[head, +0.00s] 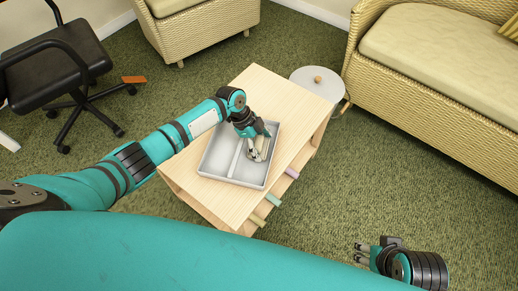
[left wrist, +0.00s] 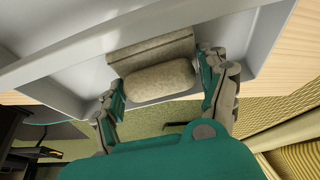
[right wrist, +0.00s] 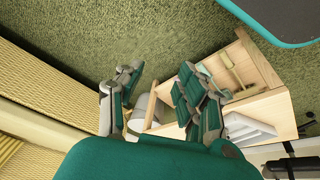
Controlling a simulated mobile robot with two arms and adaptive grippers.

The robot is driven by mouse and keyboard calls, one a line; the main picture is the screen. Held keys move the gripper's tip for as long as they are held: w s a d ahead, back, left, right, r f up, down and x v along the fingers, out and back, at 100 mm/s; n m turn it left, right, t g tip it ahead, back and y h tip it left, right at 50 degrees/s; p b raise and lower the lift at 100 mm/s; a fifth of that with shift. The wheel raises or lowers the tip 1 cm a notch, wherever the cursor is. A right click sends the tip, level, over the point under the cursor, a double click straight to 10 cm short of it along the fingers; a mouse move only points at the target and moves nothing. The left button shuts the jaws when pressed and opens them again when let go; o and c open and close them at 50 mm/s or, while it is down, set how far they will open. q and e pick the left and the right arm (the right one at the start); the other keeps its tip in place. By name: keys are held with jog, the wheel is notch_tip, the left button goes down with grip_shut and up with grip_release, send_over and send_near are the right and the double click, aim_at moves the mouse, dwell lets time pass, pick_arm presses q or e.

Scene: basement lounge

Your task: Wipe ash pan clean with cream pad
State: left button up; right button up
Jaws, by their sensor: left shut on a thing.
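The ash pan (head: 222,152) is a pale grey tray with a raised divider, lying on a wooden table (head: 262,84). In the left wrist view its grey wall (left wrist: 268,45) shows around my gripper. My left gripper (head: 256,150) reaches into the pan's right-hand compartment. It is shut on the cream pad (left wrist: 158,80), a beige block with a rounded part held between the fingers. Whether the pad touches the pan floor is hidden. Any ash on the floor is too small to tell. My right gripper (head: 362,252) is open and empty above the green carpet, apart from the table.
Coloured rolled ends (head: 273,200) stick out below the table's right edge. Carpet at the right is clear.

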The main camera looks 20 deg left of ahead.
aim_at(263, 135)
pick_arm(q)
jog(key=shift+w, duration=0.2)
jog(key=shift+w+f+b, duration=0.15)
jog(key=shift+w+b, duration=0.25)
jog(key=shift+b, duration=0.2)
jog(key=shift+w+b, duration=0.5)
jog(key=shift+w, duration=0.1)
jog(key=shift+w+a+b, duration=0.1)
jog(key=shift+w+b, duration=0.35)
jog(key=shift+b, duration=0.05)
jog(key=shift+w+b, duration=0.3)
jog(key=shift+b, duration=0.05)
pick_arm(e)
jog(key=w+a+r+t+y, duration=0.1)
jog(key=w+a+r+t, duration=0.2)
jog(key=w+t, duration=0.3)
jog(key=w, duration=0.4)
jog(key=shift+a+r+y, duration=0.15)
jog(key=shift+r+y, duration=0.15)
